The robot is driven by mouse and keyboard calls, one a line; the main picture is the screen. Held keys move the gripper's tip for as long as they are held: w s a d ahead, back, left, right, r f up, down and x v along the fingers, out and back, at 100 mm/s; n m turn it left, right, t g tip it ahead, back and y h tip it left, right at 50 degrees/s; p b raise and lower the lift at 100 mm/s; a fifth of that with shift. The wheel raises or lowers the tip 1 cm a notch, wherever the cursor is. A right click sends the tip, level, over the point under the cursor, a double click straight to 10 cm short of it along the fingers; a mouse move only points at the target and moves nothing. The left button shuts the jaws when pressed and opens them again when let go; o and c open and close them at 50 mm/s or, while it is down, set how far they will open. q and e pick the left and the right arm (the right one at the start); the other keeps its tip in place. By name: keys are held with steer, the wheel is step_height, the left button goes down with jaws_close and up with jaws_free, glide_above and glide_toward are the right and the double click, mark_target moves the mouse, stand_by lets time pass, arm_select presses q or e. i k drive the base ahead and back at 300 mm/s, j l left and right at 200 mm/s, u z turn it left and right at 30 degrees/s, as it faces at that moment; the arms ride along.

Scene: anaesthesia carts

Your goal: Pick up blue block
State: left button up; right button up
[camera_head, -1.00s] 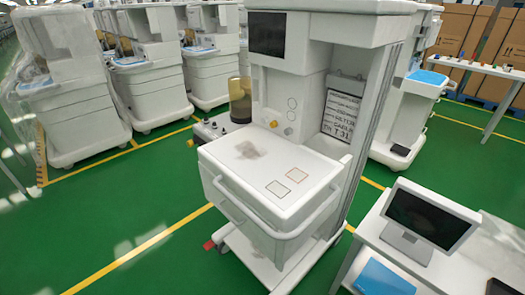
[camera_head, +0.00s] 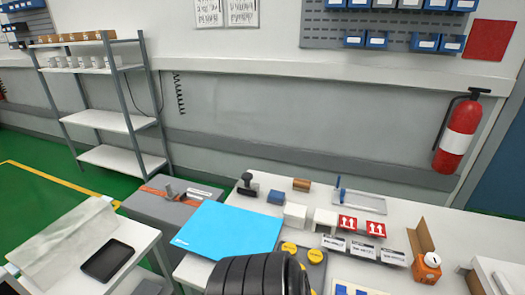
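A small blue block (camera_head: 276,197) lies on the white worktable (camera_head: 232,192), towards its back left. It stands just right of a black-knobbed stamp-like object (camera_head: 247,185) and behind a white block (camera_head: 295,215). Its top and front face show and nothing covers it. Neither of my grippers is in view. A black ribbed part rises at the bottom middle and hides some of the table's front.
A blue folder (camera_head: 228,230) lies at the table's left. A fire extinguisher (camera_head: 459,135) hangs on the wall. Green floor (camera_head: 30,205) is open at left.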

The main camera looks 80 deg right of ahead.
mark_target(276, 198)
steer(key=z, duration=2.8)
